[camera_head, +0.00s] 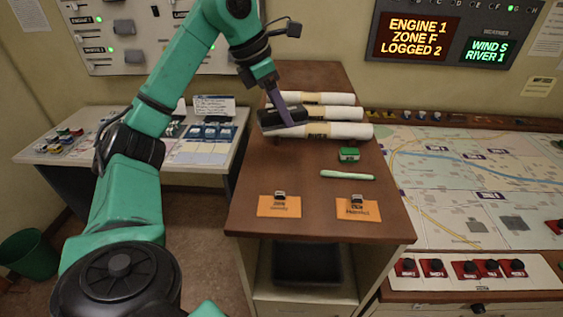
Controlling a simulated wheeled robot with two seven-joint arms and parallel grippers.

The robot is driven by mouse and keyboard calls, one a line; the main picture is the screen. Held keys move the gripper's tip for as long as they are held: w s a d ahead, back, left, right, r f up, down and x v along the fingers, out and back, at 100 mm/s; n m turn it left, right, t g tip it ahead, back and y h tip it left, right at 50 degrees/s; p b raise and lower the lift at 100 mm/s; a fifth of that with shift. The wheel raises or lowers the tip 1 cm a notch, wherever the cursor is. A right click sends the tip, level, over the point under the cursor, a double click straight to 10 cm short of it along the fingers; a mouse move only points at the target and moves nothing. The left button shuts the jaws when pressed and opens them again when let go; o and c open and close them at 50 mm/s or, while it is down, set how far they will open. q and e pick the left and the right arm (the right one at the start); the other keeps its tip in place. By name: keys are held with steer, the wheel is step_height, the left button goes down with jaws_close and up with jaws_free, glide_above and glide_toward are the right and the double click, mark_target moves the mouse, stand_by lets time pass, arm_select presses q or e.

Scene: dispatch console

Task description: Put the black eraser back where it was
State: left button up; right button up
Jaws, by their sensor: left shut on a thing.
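The black eraser (270,118) is a dark block at the left part of the rolled white papers (345,131) on the brown wooden cabinet top. My left gripper (288,118) reaches down from above and is shut on the eraser. The gripper's fingers cover part of it. I cannot tell whether the eraser touches the rolls or is held just above them. My right gripper is not in view.
A map table (450,190) stands right, a side desk (195,150) left.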

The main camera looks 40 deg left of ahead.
arm_select(q)
steer(key=b, duration=0.1)
glide_toward(286, 163)
steer(key=shift+w+d+r, duration=0.3)
steer(key=shift+w+d, duration=0.45)
steer(key=shift+d, duration=0.1)
steer(key=f, duration=0.4)
steer(key=w+f, duration=0.1)
steer(key=f, duration=0.1)
steer(key=shift+a+b, duration=0.35)
steer(key=shift+b, duration=0.05)
steer(key=shift+s+d, duration=0.15)
steer(key=shift+d, duration=0.05)
steer(key=shift+s, duration=0.1)
steer(key=shift+f, duration=0.2)
steer(key=o, duration=1.3)
steer(key=shift+a, duration=0.1)
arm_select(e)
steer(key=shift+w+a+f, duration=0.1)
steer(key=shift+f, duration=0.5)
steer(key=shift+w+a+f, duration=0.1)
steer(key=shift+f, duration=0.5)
arm_select(q)
steer(key=shift+r, duration=0.15)
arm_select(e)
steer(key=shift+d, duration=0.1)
